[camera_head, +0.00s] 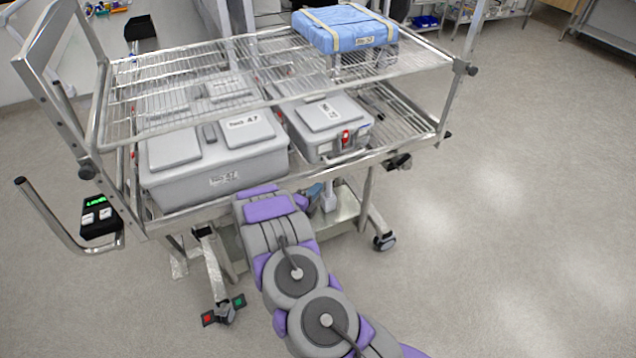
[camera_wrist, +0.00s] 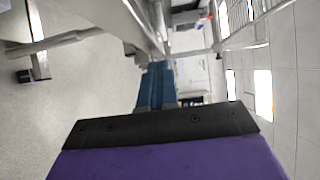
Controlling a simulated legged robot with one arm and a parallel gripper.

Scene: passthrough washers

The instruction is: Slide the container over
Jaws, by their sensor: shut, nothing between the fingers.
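A large grey lidded container (camera_head: 225,168) with labels sits on the lower wire shelf of the metal cart, at the left. A smaller grey container (camera_head: 345,139) with a red latch and a front handle sits to its right on the same shelf. My gripper (camera_head: 317,190) is below and in front of the shelf's front edge, apart from both containers and mostly hidden by my purple and grey arm. In the wrist view, my gripper's blue fingers (camera_wrist: 157,72) are together with nothing between them. I cannot tell which container the task means.
A blue wrapped pack (camera_head: 345,28) lies on the upper wire shelf (camera_head: 200,75), which overhangs the containers. The cart has wheels (camera_head: 384,242), a left push handle (camera_head: 45,215) and a control box with a green display (camera_head: 101,215). Open floor (camera_head: 510,190) lies to the right.

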